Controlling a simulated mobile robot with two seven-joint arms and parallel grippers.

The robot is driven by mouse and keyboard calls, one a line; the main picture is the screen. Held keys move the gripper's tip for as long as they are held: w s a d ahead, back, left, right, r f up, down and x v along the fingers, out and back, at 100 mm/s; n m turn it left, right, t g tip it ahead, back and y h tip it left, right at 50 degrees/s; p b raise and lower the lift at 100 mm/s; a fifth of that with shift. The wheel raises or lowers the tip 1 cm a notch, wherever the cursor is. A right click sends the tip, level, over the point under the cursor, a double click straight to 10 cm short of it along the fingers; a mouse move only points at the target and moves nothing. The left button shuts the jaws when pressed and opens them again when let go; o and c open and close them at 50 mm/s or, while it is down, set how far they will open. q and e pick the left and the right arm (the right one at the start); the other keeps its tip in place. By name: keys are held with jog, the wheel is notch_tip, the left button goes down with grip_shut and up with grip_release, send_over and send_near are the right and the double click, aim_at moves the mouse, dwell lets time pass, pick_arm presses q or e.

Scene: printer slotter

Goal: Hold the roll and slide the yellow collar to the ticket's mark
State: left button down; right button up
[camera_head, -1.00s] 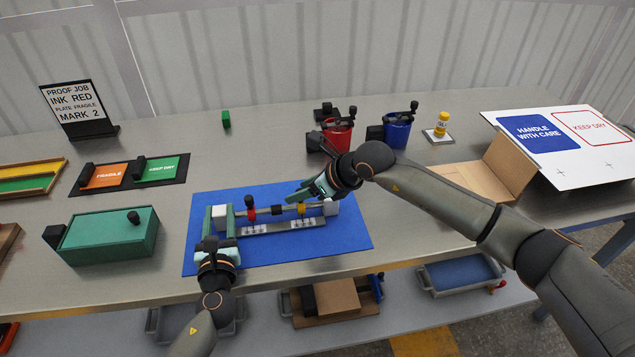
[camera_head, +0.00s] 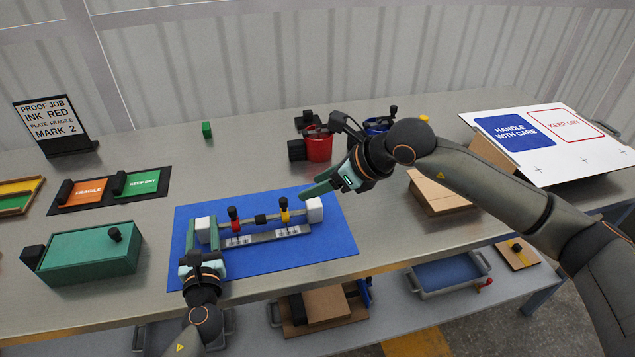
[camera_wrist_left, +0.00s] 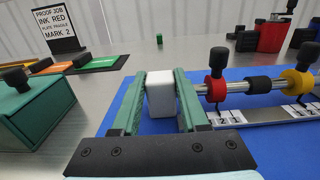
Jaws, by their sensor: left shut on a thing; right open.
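The roll is a shaft with a black middle section (camera_head: 260,219) between white end blocks, lying over the blue mat (camera_head: 330,243). The yellow collar (camera_head: 285,215), with a black knob on top, sits right of the black section, above a numbered strip; its exact mark is too small to read. The red collar (camera_head: 234,224) is on the left side. My left gripper (camera_head: 203,252) is shut on the left white end block (camera_wrist_left: 162,95). My right gripper (camera_head: 315,190) is open and empty, above and right of the yellow collar. The ticket (camera_head: 50,118) reads MARK 2.
A green box (camera_head: 90,254) stands left of the mat. Red (camera_head: 318,147) and blue cups, a cardboard box (camera_head: 440,192) and a printed board (camera_head: 545,140) lie at the back and right. The mat's front part is clear.

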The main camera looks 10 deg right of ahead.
pick_arm(q)
jog(key=shift+c, duration=1.8)
grip_release()
